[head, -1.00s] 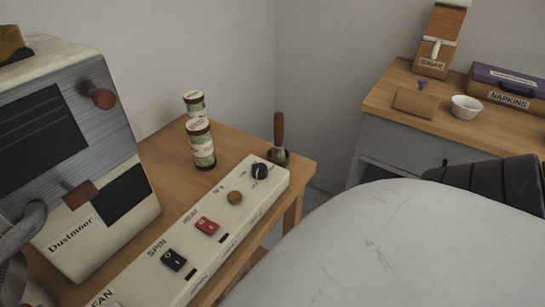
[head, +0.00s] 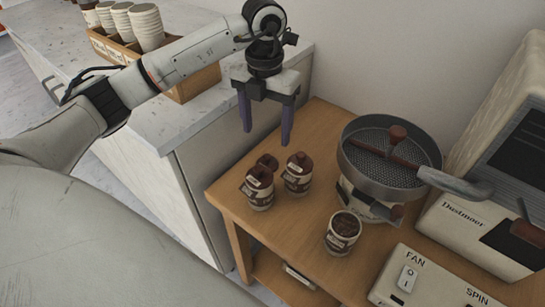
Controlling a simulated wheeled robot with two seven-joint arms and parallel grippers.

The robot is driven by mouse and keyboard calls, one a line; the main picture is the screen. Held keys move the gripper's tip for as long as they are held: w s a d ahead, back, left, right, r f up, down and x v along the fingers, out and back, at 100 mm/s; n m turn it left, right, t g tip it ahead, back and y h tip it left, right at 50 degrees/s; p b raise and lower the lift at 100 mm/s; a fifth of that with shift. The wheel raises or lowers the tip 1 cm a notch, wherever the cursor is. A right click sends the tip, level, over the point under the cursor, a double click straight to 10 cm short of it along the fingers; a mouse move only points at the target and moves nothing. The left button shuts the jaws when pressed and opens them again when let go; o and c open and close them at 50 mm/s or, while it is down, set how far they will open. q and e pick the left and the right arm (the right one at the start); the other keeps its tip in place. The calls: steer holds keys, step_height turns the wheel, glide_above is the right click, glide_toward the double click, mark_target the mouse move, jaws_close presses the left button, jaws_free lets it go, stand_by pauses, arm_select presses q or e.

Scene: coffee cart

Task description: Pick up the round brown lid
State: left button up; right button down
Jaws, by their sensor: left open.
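Two pale jars with brown bands, a left jar (head: 258,195) and a right jar (head: 298,184), stand on the wooden table with round, knobbed brown tops. My left gripper (head: 266,135) is open and empty, pointing down, above and behind the brown lid in the picture. My right gripper is not in view.
A round metal sieve pan (head: 350,165) with a handle stands right of the jars, beside the Dustmoor machine (head: 450,212). A switch panel (head: 425,280) is at the lower right. A pale counter (head: 200,118) with a wooden crate of cups (head: 190,84) is at the left.

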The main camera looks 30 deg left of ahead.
mark_target(267, 157)
arm_select(q)
step_height(267, 157, down, 10)
steer(key=shift+f, duration=0.1)
stand_by(0.4)
steer(key=c, duration=1.1)
